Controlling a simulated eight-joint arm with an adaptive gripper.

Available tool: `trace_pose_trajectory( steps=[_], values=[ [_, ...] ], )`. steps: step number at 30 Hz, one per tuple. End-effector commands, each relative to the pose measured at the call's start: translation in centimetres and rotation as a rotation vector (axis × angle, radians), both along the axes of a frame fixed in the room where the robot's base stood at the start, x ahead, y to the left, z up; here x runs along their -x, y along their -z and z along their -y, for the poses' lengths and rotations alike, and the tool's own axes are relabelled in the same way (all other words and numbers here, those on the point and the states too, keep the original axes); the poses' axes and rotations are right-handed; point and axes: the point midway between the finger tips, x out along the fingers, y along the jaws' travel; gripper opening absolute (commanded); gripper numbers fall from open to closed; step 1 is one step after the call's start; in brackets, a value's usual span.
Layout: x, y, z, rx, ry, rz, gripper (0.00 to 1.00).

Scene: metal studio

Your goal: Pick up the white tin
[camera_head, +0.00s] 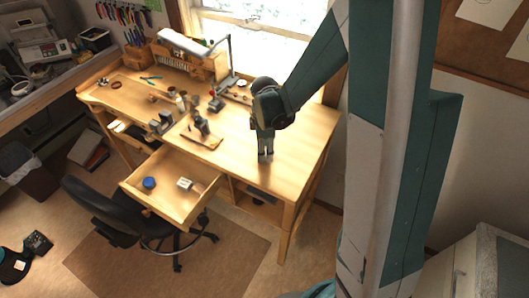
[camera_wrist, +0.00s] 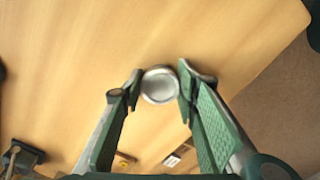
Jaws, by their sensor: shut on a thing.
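The white tin (camera_wrist: 160,86) shows in the wrist view as a small round thing with a pale, greyish-silver top. It sits between the two green fingertips of my gripper (camera_wrist: 159,80), which are shut on its two sides. In the head view my gripper (camera_head: 265,156) points down at the right part of the wooden workbench top (camera_head: 300,135). The tin is too small and too covered by the fingers to make out there. I cannot tell whether the tin touches the bench or is just above it.
Tools and small stands (camera_head: 200,125) crowd the bench's middle and left. An open drawer (camera_head: 165,171) holding a blue round thing (camera_head: 149,183) and a white box (camera_head: 184,184) juts out in front. A black chair (camera_head: 98,205) stands before it. Bench top around my gripper is clear.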

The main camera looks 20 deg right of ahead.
Motion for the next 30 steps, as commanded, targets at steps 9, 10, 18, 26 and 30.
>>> trace_pose_trajectory(
  steps=[9,10,18,26,30],
  values=[
    [0.0,-2.3,0.0,0.0,0.0,0.0,0.19],
    [0.0,-2.6,0.0,0.0,0.0,0.0,0.19],
    [0.0,-5.9,0.0,0.0,0.0,0.0,0.19],
    [0.0,-8.6,0.0,0.0,0.0,0.0,0.19],
    [0.0,-9.4,0.0,-0.001,0.0,0.0,0.19]
  ],
)
